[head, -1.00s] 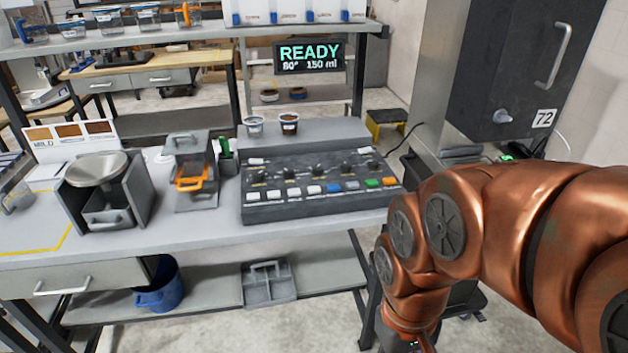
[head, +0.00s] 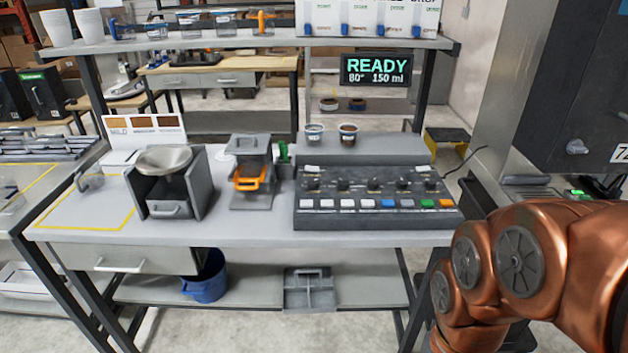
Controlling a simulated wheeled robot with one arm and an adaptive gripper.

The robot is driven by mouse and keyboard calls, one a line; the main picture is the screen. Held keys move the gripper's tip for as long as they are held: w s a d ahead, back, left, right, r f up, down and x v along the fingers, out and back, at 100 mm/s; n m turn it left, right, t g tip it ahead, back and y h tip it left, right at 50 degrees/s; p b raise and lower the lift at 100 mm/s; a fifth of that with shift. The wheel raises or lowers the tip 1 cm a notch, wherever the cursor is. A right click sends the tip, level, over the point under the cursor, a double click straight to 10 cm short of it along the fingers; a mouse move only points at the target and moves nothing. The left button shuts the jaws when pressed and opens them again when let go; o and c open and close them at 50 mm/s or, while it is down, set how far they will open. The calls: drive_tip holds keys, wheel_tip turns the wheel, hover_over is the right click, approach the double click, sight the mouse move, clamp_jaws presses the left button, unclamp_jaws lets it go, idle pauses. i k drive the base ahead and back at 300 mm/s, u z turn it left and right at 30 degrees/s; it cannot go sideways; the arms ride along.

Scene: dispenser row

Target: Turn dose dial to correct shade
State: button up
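A dark control panel (head: 378,214) sits on the right part of the grey bench. It has a row of black dials (head: 374,184) along its upper part and a row of white, blue, green and orange buttons (head: 378,203) below. I cannot read which dial is the dose dial. A shade card (head: 144,131) with brown swatches stands at the back left, labelled MILD at its left swatch; the other labels are blurred. A display (head: 376,69) above reads READY, 80°, 150 ml. My copper arm shows at the lower right, but my gripper is out of view.
A blue bucket (head: 207,277) and grey caddy (head: 309,290) are on the lower shelf. A grey machine stands right.

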sight(313, 183)
drive_tip(key=k, duration=0.45)
drive_tip(key=u, duration=0.95)
drive_tip(key=i, duration=1.25)
drive_tip(key=z, duration=0.25)
